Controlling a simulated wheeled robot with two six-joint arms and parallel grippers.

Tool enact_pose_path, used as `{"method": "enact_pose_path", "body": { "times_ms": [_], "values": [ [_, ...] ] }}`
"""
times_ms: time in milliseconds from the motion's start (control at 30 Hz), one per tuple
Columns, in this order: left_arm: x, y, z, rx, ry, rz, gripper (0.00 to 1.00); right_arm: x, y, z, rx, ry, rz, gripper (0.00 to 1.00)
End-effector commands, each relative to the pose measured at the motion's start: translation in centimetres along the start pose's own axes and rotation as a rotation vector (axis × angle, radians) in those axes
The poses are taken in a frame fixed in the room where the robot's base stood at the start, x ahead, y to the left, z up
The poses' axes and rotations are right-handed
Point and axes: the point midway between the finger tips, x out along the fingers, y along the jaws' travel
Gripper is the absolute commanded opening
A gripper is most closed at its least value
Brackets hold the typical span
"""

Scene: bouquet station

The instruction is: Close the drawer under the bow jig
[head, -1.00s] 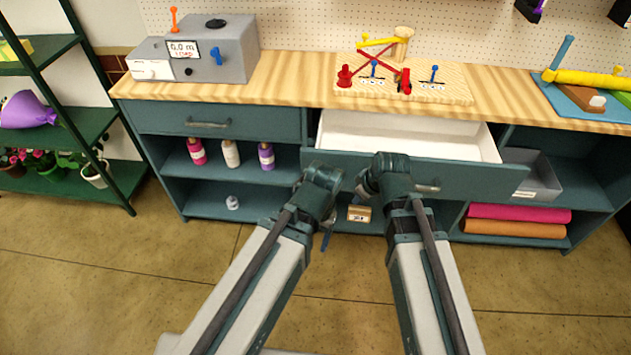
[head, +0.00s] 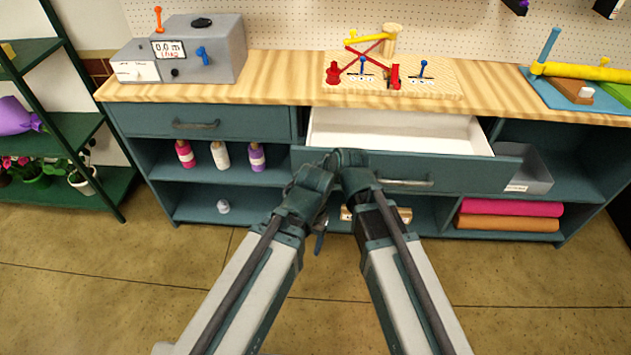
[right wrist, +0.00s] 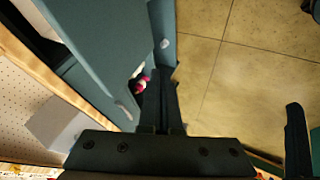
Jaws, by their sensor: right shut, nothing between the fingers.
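The drawer (head: 470,172) under the bow jig is pulled out, its white inside showing and its teal front standing forward of the cabinet. Its bar handle (head: 405,182) is on the front. The bow jig (head: 345,88), a wooden board with red, yellow and blue pegs, sits on the counter above. My right gripper (right wrist: 163,85) is shut and empty, close to the drawer front (right wrist: 100,40) in the right wrist view; contact cannot be told. In the head view its fingers are hidden behind my wrist. My left gripper (head: 320,240) hangs low before the cabinet, mostly hidden by its wrist.
A second drawer (head: 195,123) at the left is shut. Bottles (head: 220,155) stand on the shelf below it. A grey bin (head: 525,172) and rolls (head: 510,208) are in the right shelves. A grey machine (head: 205,50) stands on the counter. The floor in front is clear.

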Motion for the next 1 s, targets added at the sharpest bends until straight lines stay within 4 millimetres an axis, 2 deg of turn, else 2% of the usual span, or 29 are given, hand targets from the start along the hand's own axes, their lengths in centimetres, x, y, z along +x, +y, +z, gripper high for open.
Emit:
{"method": "enact_pose_path", "body": {
  "times_ms": [33, 400, 500, 600, 1000],
  "values": [
    [1.3, 0.1, -0.1, 0.000, 0.000, 0.000, 0.71, 1.4, -0.1, 0.2, -0.001, 0.000, 0.000, 0.00],
    [6.5, 0.6, -0.4, 0.001, 0.000, 0.000, 0.71, 8.0, -0.1, 0.2, -0.001, 0.000, 0.000, 0.00],
    [5.7, 0.6, -0.3, 0.001, 0.000, 0.000, 0.71, 8.3, 2.0, -0.1, 0.002, -0.001, 0.001, 0.00],
    [5.7, 0.5, -0.3, 0.001, 0.000, 0.000, 0.71, 8.8, 3.1, 0.0, 0.002, -0.001, 0.000, 0.00],
    [5.7, 0.5, -0.3, 0.001, 0.000, 0.000, 0.71, 9.0, 3.5, 0.1, 0.000, -0.001, 0.000, 0.00]
  ]
}}
